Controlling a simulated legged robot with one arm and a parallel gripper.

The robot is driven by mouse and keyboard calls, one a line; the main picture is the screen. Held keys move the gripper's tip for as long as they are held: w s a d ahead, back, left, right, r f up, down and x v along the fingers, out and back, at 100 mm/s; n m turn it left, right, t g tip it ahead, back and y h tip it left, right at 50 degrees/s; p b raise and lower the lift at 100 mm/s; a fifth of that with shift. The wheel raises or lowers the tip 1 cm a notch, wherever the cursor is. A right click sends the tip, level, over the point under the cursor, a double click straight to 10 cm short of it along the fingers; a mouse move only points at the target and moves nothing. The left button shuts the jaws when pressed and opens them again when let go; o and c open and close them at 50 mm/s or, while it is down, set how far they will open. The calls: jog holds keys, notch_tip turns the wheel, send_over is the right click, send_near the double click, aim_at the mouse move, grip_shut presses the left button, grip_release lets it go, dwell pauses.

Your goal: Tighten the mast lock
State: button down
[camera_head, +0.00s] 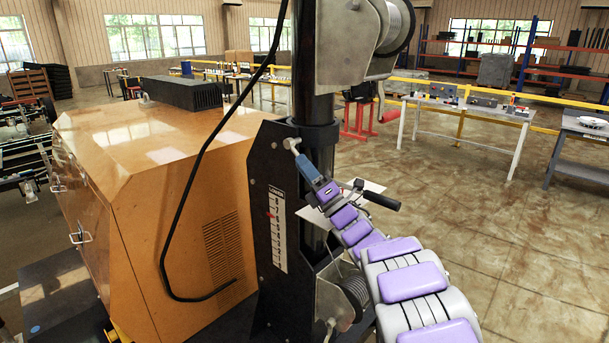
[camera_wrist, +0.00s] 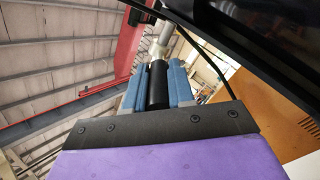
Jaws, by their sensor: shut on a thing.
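The mast lock (camera_head: 291,143) shows in the head view as a small pale metal piece beside the collar of the dark mast (camera_head: 318,150). In the wrist view it has a black cylindrical grip (camera_wrist: 158,88) with a pale metal shaft (camera_wrist: 161,42) beyond it. My gripper (camera_head: 302,160) reaches up to it from the lower right. Its two blue fingers lie on either side of the black grip in the wrist view (camera_wrist: 155,78), shut on it. In the head view the fingers hide most of the grip.
The orange generator housing (camera_head: 165,180) stands left of the mast. A black cable (camera_head: 190,190) hangs in front of it. A winch with a black-handled crank (camera_head: 381,200) is close to the right of my arm. Workbenches (camera_head: 470,110) stand farther back right, with open floor before them.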

jog(key=shift+w+f, duration=0.1)
jog(key=shift+f, duration=0.3)
jog(key=c, duration=1.1)
grip_release()
jog(key=shift+w, duration=0.1)
jog(key=shift+o, duration=0.7)
jog(key=shift+r, duration=0.25)
jog(key=v, duration=0.3)
jog(key=shift+p, duration=0.4)
jog(key=s+d+b, duration=0.1)
jog(key=s+d, duration=0.6)
jog(key=d, duration=0.2)
jog(key=shift+s+d+t+b, duration=0.2)
jog(key=shift+d+t+b, duration=0.1)
jog(key=shift+d+b, duration=0.05)
jog(key=shift+f, duration=0.1)
